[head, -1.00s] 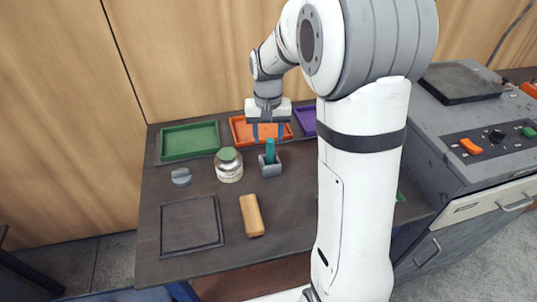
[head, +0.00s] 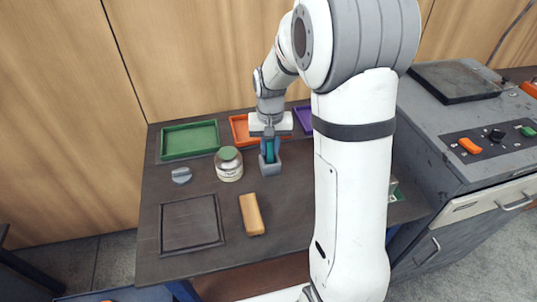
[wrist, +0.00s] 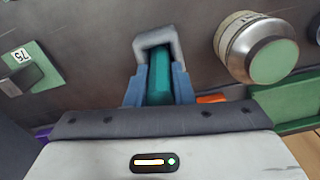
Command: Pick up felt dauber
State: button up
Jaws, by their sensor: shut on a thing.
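The felt dauber (head: 270,151) is a teal upright stick standing in a small grey square holder (head: 271,169) on the dark table. My gripper (head: 270,150) is above the holder, with its blue fingers shut on the dauber. In the wrist view the teal dauber (wrist: 159,88) lies between the two blue fingers (wrist: 159,85), and its far end is inside the grey holder (wrist: 157,45). The dauber's lower end is hidden in the holder.
A jar with a green lid (head: 228,164) stands close left of the holder. Behind are green (head: 189,139), orange (head: 239,129) and purple (head: 303,118) trays. A tan block (head: 251,214), a grey knob-like piece (head: 181,175) and a dark square mat (head: 191,222) lie nearer. My arm hides the table's right side.

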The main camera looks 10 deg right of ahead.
grip_shut()
jog(key=shift+r, duration=0.15)
notch_tip(320, 180, up, 10)
jog(key=shift+f, duration=0.1)
dwell(0.7)
